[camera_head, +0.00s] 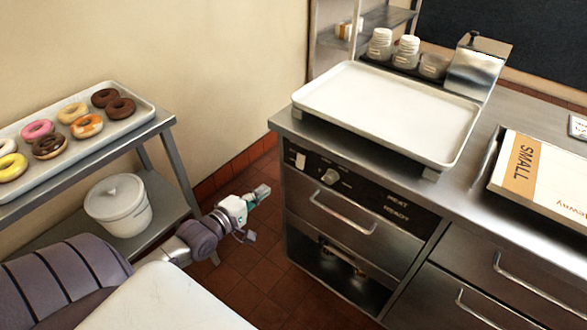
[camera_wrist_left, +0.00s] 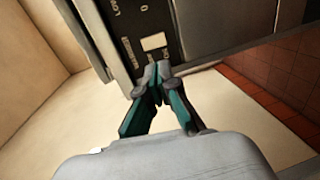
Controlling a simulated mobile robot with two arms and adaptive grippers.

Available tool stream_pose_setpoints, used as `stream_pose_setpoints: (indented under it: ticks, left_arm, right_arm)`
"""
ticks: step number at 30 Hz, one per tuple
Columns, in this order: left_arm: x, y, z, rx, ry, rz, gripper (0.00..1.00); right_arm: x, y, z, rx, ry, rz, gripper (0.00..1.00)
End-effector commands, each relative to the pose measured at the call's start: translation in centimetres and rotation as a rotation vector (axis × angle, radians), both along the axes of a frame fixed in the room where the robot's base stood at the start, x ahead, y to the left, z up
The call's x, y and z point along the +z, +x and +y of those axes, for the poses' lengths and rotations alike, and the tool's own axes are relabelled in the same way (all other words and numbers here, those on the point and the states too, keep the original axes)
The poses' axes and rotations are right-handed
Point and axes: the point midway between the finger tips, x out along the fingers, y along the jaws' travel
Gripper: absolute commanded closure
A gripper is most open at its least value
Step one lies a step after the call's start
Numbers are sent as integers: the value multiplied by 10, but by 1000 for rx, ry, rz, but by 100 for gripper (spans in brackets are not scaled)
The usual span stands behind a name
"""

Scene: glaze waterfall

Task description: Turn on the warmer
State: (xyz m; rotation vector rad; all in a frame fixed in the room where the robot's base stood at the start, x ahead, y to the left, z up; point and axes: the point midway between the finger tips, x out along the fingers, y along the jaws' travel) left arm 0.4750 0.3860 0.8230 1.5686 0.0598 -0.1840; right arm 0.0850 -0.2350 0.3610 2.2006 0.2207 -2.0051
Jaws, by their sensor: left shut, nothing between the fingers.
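The warmer (camera_head: 345,222) is a steel drawer unit built under the counter, with a black control panel (camera_head: 365,189). The panel has a pale switch (camera_head: 300,160) at its left end, a round knob (camera_head: 330,177) beside it, and "HEAT" and "READY" labels. My left gripper (camera_head: 263,192) is shut and empty, left of the warmer and apart from its front in the head view. In the left wrist view, the closed fingertips (camera_wrist_left: 157,70) point toward the panel, just below the pale switch (camera_wrist_left: 154,41). The knob does not show there. My right gripper is not in view.
An empty white tray (camera_head: 390,108) stands on the counter above the warmer. A box marked "SMALL" (camera_head: 520,165) lies to its right. A cart with a donut tray (camera_head: 75,150) and a white bucket (camera_head: 118,204) stands at left. Tiled floor (camera_head: 265,270) is open between.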

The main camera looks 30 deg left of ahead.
Motion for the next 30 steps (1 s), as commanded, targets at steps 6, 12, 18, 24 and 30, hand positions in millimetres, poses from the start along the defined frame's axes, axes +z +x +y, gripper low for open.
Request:
stream_pose_setpoints:
  ticks: [6,12,18,24,30]
  left_arm:
    - [-1,2,0,1,2,0,100]
    - [-3,24,-1,2,2,-3,100]
    - [-10,65,-4,2,3,-2,100]
    - [-16,104,-8,1,4,-1,100]
    - [-21,129,-10,1,3,1,100]
  right_arm:
    - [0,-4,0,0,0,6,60]
    - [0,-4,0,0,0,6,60]
    - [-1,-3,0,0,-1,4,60]
    - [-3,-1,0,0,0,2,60]
    - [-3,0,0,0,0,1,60]
